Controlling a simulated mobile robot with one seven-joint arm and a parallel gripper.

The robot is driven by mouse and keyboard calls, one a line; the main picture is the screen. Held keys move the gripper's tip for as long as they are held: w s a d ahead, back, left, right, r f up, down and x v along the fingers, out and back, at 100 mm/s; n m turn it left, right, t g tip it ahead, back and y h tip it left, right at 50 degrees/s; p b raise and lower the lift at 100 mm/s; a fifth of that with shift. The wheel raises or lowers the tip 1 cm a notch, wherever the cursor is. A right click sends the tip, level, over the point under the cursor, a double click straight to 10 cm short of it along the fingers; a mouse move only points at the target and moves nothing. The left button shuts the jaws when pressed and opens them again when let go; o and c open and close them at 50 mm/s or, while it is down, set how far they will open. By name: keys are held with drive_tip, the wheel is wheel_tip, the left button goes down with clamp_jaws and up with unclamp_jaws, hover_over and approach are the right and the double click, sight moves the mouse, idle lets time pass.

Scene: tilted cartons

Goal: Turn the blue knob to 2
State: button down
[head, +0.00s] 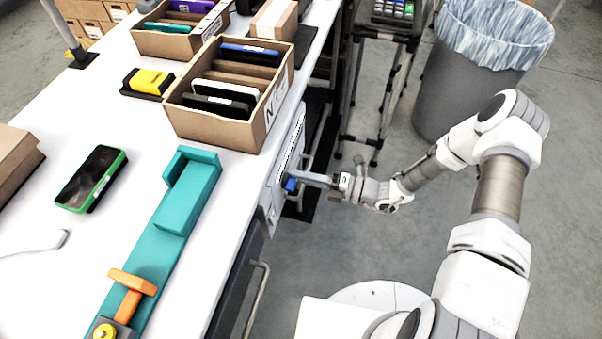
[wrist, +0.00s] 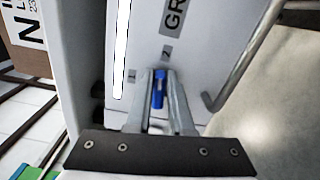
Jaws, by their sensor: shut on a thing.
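The blue knob (wrist: 158,90) is on the white front panel (wrist: 190,75) below the bench top. In the head view the knob (head: 290,185) shows as a small blue block at the bench's side. My gripper (wrist: 158,76) is shut on the knob, one finger on each side, and partly hides it. In the wrist view the knob's long side runs roughly up and down. A small grey tag (wrist: 166,52) that seems to read 2 lies just above it. Another small tag (wrist: 131,76) lies to its left, too small to read. My gripper also shows in the head view (head: 299,180).
A metal bar handle (wrist: 245,60) stands out from the panel right of my gripper. A cardboard carton (head: 185,122) sits on the bench above the panel. A wheeled stand (head: 365,110) and a grey bin (head: 460,95) stand behind the arm. Open floor lies to the right.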

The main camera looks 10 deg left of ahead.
drive_tip(key=shift+f+m, duration=0.15)
drive_tip(key=shift+m, duration=0.65)
drive_tip(key=c, duration=0.8)
unclamp_jaws()
drive_tip(key=s+d+p, duration=0.1)
drive_tip(key=d, duration=1.6)
drive_tip(key=shift+s+d, duration=0.2)
